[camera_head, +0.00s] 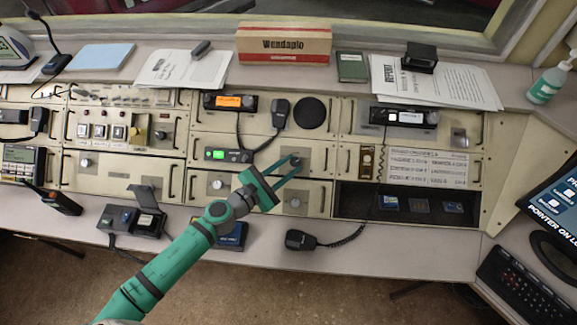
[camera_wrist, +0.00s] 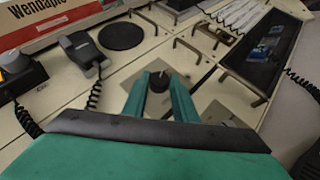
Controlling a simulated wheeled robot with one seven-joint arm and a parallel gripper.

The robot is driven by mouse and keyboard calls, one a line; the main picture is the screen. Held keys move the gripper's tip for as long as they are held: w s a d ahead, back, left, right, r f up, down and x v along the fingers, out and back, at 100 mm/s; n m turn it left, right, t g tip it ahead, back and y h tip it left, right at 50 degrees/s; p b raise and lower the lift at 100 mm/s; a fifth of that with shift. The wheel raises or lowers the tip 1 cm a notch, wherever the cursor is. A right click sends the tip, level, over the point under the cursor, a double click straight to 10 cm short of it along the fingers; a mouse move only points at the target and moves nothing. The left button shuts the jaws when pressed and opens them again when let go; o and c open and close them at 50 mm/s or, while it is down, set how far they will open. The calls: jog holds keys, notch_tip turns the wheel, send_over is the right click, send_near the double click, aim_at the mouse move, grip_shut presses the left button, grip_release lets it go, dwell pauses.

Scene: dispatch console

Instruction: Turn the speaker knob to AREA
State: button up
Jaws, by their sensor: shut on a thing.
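The speaker knob (camera_wrist: 158,81) is a small dark knob on a grey plate in the console panel. It shows between the fingertips of my gripper (camera_wrist: 160,82) in the wrist view. In the head view my green gripper (camera_head: 284,170) reaches to the grey plate right of the green-lit unit, and its fingers hide most of the knob. The fingers are shut on the knob. The label lettering around the knob, AREA included, is too small to read, so I cannot tell where the knob points.
A handset (camera_head: 279,113) with a coiled cord hangs above left of my gripper, beside a round black speaker (camera_head: 310,113). Panel handles stand close by. A dark recess (camera_head: 350,203) lies to the right. Another handset (camera_head: 300,240) rests on the desk below.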

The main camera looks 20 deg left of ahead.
jog(key=o, duration=1)
jog(key=shift+o, duration=0.2)
jog(key=v, duration=1.1)
jog(key=shift+f, duration=0.1)
